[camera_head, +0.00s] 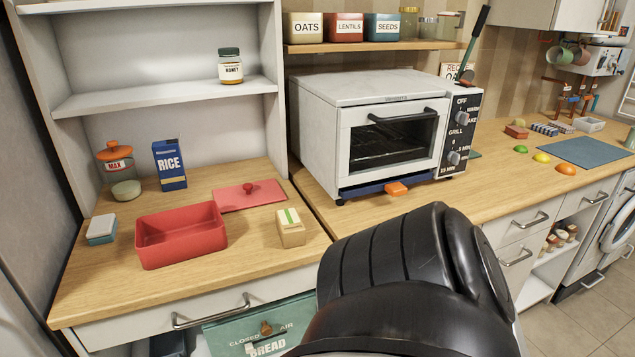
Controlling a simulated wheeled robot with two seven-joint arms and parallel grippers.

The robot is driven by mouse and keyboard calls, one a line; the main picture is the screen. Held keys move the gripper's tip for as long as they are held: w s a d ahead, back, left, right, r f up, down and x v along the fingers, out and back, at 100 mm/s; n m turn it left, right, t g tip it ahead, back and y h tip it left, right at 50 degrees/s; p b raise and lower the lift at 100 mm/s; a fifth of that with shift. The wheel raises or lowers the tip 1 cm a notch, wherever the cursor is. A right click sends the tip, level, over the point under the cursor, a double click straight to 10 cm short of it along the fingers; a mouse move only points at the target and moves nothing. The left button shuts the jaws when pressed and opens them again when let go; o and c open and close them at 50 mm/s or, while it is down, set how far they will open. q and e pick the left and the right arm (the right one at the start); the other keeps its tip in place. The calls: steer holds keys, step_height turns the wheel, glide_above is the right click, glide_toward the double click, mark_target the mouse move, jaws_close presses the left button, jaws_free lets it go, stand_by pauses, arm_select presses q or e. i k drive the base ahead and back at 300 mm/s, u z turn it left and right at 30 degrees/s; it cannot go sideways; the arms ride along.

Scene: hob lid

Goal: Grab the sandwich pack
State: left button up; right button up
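A small tan pack (291,234) with a green and white stripe on top, which looks like the sandwich pack, stands on the wooden counter. Nothing touches the pack. A large black part of one of my arms fills the lower middle of the view, to the right of the pack. Neither of my grippers shows.
A blue rice box (169,165), a jar with an orange lid (115,160) and a small blue and white container (101,230) stand at the left. A white toaster oven (365,130) stands behind right. The counter (240,262) in front of the pack is clear.

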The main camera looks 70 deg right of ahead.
mark_target(291, 229)
steer(key=u, duration=0.05)
steer(key=k, duration=0.35)
steer(key=z, duration=1.2)
